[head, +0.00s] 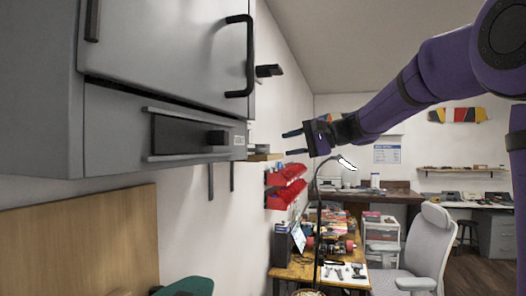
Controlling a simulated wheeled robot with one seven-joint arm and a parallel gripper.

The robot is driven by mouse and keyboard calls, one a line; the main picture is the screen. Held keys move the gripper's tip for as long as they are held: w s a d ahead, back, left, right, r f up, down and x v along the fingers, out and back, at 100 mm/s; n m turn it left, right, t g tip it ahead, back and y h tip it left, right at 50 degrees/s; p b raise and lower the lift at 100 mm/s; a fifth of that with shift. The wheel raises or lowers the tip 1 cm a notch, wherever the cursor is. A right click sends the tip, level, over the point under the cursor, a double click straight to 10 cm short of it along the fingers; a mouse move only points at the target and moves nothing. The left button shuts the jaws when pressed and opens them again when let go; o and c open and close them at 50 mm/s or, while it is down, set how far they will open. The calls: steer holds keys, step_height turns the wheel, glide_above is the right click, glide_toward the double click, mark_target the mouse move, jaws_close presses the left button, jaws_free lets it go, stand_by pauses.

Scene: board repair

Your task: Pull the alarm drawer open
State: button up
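A grey wall cabinet (55,115) fills the upper left. Below its door is a drawer front with a dark recessed panel (178,136), a small black block-shaped handle (216,138) and a small white label (239,140) too small to read. The drawer looks closed, flush with the cabinet. My gripper (291,143) is to the right of the drawer, apart from it, with its two dark fingers pointing left toward the cabinet. The fingers are spread with an empty gap between them.
The cabinet door (165,50) above has a tall black handle (247,55), and a dark bracket (270,70) juts out beyond it. Red bins (287,185) hang on the wall. A cluttered workbench (346,280), a desk lamp and a grey chair (430,240) stand behind and below.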

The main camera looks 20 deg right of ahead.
mark_target(266, 149)
steer(key=x, duration=0.8)
steer(key=shift+s, duration=0.1)
jaws_close()
